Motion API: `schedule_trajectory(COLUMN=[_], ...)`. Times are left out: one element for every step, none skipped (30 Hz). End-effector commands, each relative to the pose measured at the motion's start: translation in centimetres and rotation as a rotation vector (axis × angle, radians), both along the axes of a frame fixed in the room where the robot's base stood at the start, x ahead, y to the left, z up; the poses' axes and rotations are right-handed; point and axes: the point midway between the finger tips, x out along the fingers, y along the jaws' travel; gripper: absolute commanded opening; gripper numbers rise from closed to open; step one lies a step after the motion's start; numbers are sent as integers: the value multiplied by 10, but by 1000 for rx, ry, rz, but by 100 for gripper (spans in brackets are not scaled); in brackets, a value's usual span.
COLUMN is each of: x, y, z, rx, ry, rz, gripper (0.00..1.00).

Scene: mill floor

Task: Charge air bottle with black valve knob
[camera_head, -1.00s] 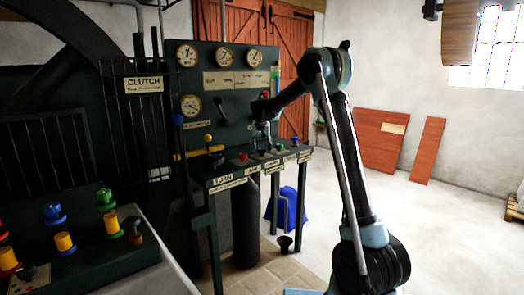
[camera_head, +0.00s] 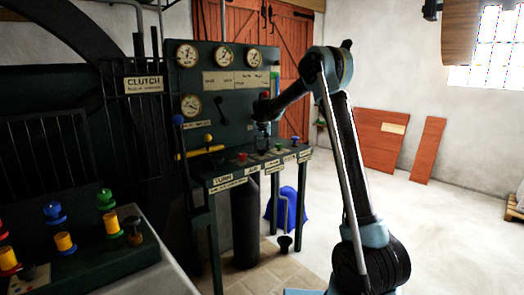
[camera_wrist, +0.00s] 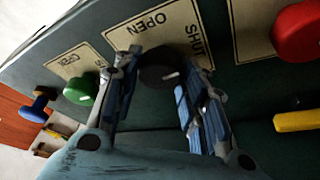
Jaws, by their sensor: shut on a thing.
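The black valve knob (camera_wrist: 158,66) sits on the dark green panel in the wrist view, beside a plate reading OPEN and SHUT (camera_wrist: 160,30). My gripper (camera_wrist: 157,85) has one finger on each side of the knob and is shut on it. In the head view my gripper (camera_head: 263,143) is over the bench panel, and it hides the knob there. A dark upright cylinder (camera_head: 245,225), which looks like the air bottle, stands under the bench.
A red knob (camera_wrist: 297,32), a green knob (camera_wrist: 81,89), a blue knob (camera_wrist: 39,106) and a yellow bar (camera_wrist: 296,121) are near my fingers. Gauges (camera_head: 187,55) are on the backboard. A blue object (camera_head: 286,206) lies beneath the bench.

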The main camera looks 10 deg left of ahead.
Motion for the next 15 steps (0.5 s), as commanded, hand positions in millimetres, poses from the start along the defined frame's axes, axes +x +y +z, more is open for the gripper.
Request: schedule_trajectory(x=[0,0,0,0,0,1,1,1,1,1,1,1,1,2,2], y=[-1,-1,-1,-2,-2,-2,-2,-3,-2,-3,-3,-3,-4,-4,-4], z=[0,0,0,0,0,0,0,0,0,0,0,0,0,0,0], rx=[0,1,1,1,2,1,1,1,2,1,2,1,2,2,1], ry=[-1,0,0,0,0,0,0,0,0,0,0,0,0,0,0], rz=[28,50,82,105,132,168,196,225,263,291,320,358,385,413,452], gripper=[15,15,15,15,15,15,15,15,15,15,15,15,15,15,15])
